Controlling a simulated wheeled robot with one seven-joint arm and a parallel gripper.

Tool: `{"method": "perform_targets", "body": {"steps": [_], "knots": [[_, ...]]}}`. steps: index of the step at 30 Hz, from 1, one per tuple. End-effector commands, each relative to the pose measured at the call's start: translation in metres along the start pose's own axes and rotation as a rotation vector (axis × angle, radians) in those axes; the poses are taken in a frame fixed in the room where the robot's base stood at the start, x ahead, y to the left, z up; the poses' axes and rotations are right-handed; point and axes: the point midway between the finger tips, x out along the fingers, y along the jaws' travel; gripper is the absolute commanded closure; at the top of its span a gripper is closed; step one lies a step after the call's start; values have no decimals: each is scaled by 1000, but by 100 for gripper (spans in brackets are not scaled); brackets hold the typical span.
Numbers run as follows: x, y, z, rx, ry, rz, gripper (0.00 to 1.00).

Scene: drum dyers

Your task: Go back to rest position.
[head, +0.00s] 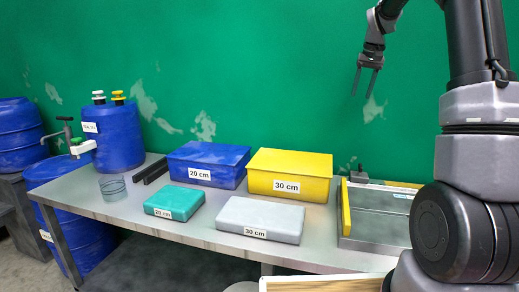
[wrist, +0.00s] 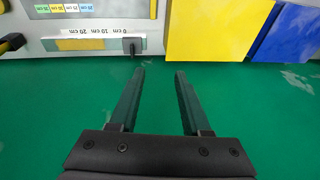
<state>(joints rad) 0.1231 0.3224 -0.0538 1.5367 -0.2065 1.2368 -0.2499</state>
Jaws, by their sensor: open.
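My gripper (head: 368,80) is raised in front of the green wall, above and to the right of the yellow box, with its fingers pointing down. Its two fingers are apart with nothing between them. In the wrist view my gripper (wrist: 158,72) is also open and empty, with the green wall behind it. My arm comes down the right side of the head view and hides part of the table's right end.
A metal table (head: 85,190) holds a blue box (head: 207,155), a yellow box (head: 290,165), a teal box (head: 174,198), a grey box (head: 262,213), a clear beaker (head: 112,187) and a metal tray (head: 375,245). Blue drums (head: 118,135) stand at left. Air around my gripper is clear.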

Motion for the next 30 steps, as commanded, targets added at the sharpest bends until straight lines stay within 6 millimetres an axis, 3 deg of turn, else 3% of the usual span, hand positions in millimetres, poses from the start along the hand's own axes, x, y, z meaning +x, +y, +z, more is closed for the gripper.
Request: {"method": "perform_targets", "body": {"steps": [1, 6, 12, 16, 21, 25, 30], "knots": [[-22, -6, 20, 0, 23, -15, 52], [-73, -19, 88, 7, 88, -61, 52], [-110, -24, 177, 18, 161, -118, 52], [-122, -23, 236, 24, 208, -155, 52], [-120, -16, 305, 32, 262, -198, 52], [-113, -11, 340, 40, 290, -221, 52], [-106, -7, 359, 45, 305, -234, 52]]}}
